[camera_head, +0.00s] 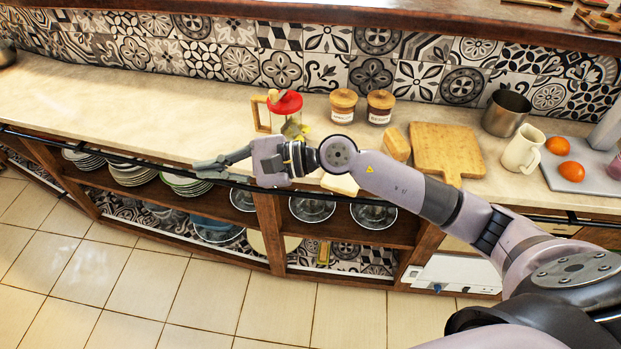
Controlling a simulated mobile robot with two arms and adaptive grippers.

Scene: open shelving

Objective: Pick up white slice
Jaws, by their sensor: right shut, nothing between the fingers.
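A pale, whitish slice (340,184) lies at the front edge of the counter, partly hidden behind my right arm. My right gripper (205,167) is shut and empty. It points left over the counter's front edge, well to the left of the slice. My left gripper is not in view.
A light countertop (130,95) is clear on the left. A red-lidded jar (287,112), two wooden-lidded jars (343,106), a brown loaf-like piece (396,144) and a cutting board (447,150) stand behind my arm. A cream pitcher (522,152) and a metal cup (506,113) are at right. A dark rail (120,153) runs along the front edge.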

